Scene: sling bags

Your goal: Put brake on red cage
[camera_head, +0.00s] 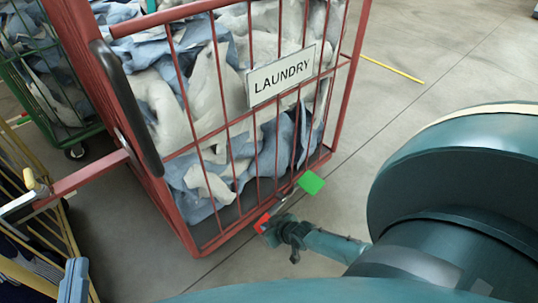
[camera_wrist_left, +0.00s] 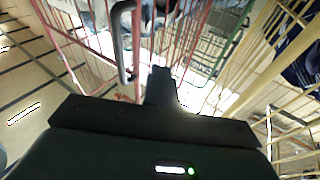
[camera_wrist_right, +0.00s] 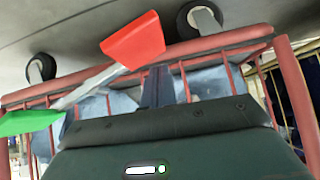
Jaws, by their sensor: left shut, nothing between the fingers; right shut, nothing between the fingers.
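The red cage (camera_head: 178,205) stands upright at the centre of the head view, with a LAUNDRY sign (camera_head: 281,76) and pale and blue cloth inside. At its lower edge is a brake bar with a red pedal (camera_head: 262,222) and a green pedal (camera_head: 311,182). My right gripper (camera_head: 281,229) is shut and empty beside the red pedal; I cannot tell if they touch. The right wrist view shows the red pedal (camera_wrist_right: 133,40) close to the fingertips (camera_wrist_right: 155,75) and the green pedal (camera_wrist_right: 30,122) farther left. My left gripper (camera_head: 74,275) is shut and empty, away from the brake.
A dark handle (camera_head: 126,108) runs up the red cage's left side. A green cage (camera_head: 38,75) stands behind at left. A yellow cage (camera_head: 45,228) stands at the left. Casters (camera_wrist_right: 200,18) show in the right wrist view.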

